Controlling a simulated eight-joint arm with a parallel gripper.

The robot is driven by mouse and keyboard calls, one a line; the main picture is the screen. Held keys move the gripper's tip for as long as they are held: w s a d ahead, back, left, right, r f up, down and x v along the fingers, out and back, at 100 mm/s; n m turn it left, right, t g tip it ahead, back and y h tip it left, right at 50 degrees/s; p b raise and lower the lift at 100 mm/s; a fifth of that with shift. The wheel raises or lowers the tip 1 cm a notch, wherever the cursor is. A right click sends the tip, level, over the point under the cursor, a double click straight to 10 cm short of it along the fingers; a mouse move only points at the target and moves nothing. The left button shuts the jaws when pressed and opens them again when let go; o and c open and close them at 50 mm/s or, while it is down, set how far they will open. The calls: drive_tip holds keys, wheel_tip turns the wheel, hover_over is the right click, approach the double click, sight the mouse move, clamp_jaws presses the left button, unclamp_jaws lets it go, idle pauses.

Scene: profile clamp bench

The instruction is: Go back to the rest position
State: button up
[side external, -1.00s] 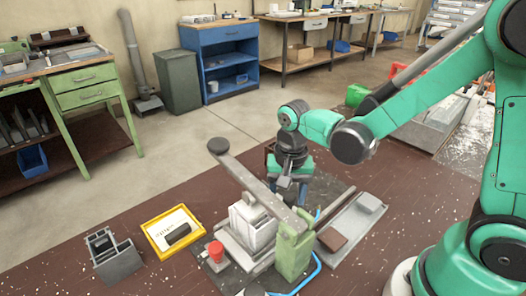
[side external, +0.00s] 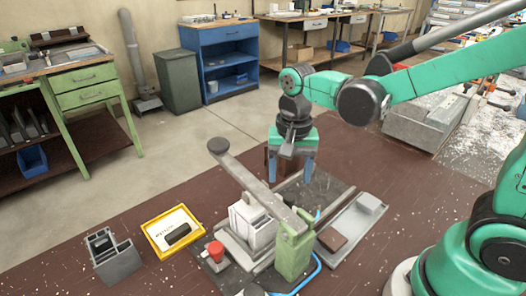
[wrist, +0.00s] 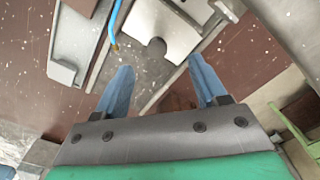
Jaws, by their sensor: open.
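My gripper (side external: 290,170) hangs with its blue fingers pointing down, above the far end of the clamp bench. In the wrist view my gripper (wrist: 158,88) shows two blue fingers spread apart with nothing between them. The clamp fixture has a green post (side external: 294,250) and a long grey lever (side external: 250,178) with a round dark knob at its upper left end. A white-grey block (side external: 252,224) sits under the lever. Part of the dark base plate behind the lever is hidden.
A red button (side external: 215,250) stands left of the clamp. A yellow-rimmed tray (side external: 150,236) with a black item and a grey open holder (side external: 118,262) lie further left. A grey tray (side external: 352,232) with small blocks and a blue hose (side external: 315,275) are right of the clamp.

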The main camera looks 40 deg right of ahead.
drive_tip(key=shift+s+d+r+n+t, duration=0.15)
drive_tip(key=shift+s+r+n+t, duration=0.05)
drive_tip(key=shift+r+n+t, duration=0.25)
drive_tip(key=r+n+t, duration=0.1)
drive_tip(key=n+t, duration=0.1)
drive_tip(key=s+d+r+n+t, duration=0.1)
drive_tip(key=n+t, duration=0.1)
drive_tip(key=n, duration=0.1)
drive_tip(key=s+r+n+t, duration=0.1)
drive_tip(key=n+t, duration=0.1)
drive_tip(key=n, duration=0.1)
drive_tip(key=shift+s+d+r, duration=0.2)
drive_tip(key=shift+d+r, duration=0.05)
drive_tip(key=shift+d, duration=0.1)
idle(0.6)
idle(0.4)
